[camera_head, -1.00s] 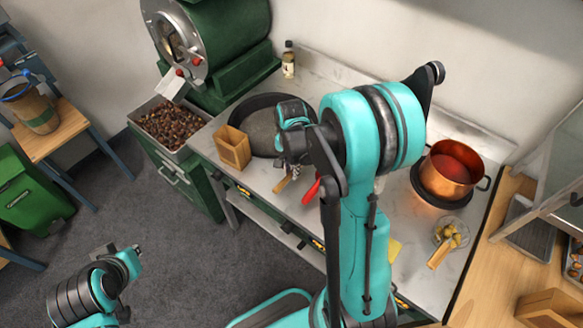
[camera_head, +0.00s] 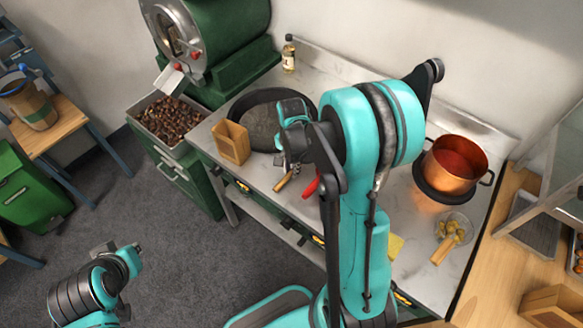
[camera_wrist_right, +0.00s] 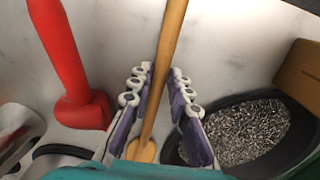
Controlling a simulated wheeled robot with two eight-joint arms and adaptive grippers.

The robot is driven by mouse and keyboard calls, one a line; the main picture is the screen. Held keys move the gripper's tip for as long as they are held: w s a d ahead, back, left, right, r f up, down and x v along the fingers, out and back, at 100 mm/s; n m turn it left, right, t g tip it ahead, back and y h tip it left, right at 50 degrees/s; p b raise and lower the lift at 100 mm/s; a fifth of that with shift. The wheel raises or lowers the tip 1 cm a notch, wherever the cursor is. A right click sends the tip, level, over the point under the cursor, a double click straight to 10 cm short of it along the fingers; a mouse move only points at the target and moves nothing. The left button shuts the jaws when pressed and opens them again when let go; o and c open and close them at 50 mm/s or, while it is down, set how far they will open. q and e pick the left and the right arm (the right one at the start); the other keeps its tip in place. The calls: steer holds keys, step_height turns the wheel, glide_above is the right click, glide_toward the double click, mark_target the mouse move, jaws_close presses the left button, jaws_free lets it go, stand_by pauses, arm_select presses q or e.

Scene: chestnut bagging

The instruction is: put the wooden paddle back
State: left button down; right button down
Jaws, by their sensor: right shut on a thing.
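The wooden paddle shows in the right wrist view as a long light-brown handle (camera_wrist_right: 166,55) running between the fingers, with a wider pale end (camera_wrist_right: 141,151) low in the picture. My right gripper (camera_wrist_right: 160,95) is shut on it. In the head view a short piece of the wooden paddle (camera_head: 284,182) shows below my right gripper (camera_head: 290,160), over the marble worktop's front part. My arm hides much of the rest. My left gripper (camera_head: 125,260) is low at the left, over the floor, away from the counter; its fingers are unclear.
A dark pan (camera_head: 240,105) with grey grains and a wooden box (camera_head: 231,142) stand close to my right gripper. A red-handled tool (camera_wrist_right: 75,60) is beside the paddle. A copper pot (camera_head: 460,165) and a bowl of yellowish pieces (camera_head: 452,229) are at the right.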

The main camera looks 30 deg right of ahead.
steer(key=c, duration=1.3)
jaws_free()
steer(key=shift+c, duration=0.2)
steer(key=shift+r, duration=0.1)
step_height(320, 180, up, 12)
steer(key=s+a+r+n+t+b, duration=0.1)
steer(key=s+a+r+n+t, duration=0.1)
steer(key=s+a+n+t, duration=0.5)
steer(key=s+a+n, duration=0.3)
steer(key=s+n, duration=0.1)
steer(key=n, duration=0.2)
steer(key=shift+a+r+n, duration=0.2)
steer(key=shift+r+n, duration=0.05)
steer(key=shift+n, duration=0.05)
